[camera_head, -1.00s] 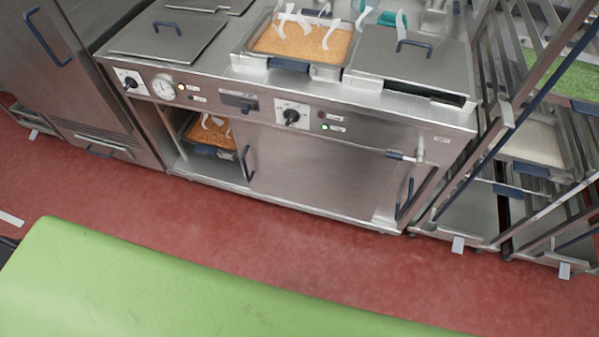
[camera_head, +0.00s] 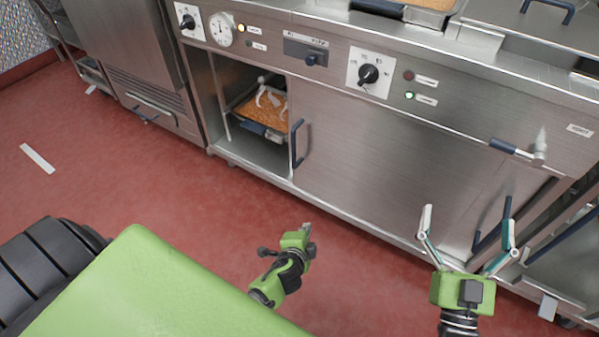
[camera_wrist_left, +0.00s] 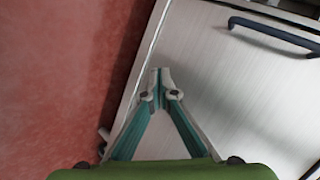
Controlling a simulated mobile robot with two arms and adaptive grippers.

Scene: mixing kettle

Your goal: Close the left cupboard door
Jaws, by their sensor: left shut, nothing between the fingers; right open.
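The left cupboard door (camera_head: 345,160) is a steel panel with a dark vertical handle (camera_head: 298,143) near its left edge. To its left the cupboard stands open, with a tray (camera_head: 262,112) of orange food and tongs inside. My left gripper (camera_head: 306,229) is shut and empty, below and apart from the handle in the head view. In the left wrist view its closed fingertips (camera_wrist_left: 160,73) lie over the steel panel, with the handle (camera_wrist_left: 275,33) at the upper right. My right gripper (camera_head: 467,204) is open and empty in front of the cupboard's right part.
A second dark handle (camera_head: 476,241) shows behind my right gripper. A tap with a dark lever (camera_head: 518,152) juts from the front above it. A steel rack (camera_head: 575,245) stands at the right.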

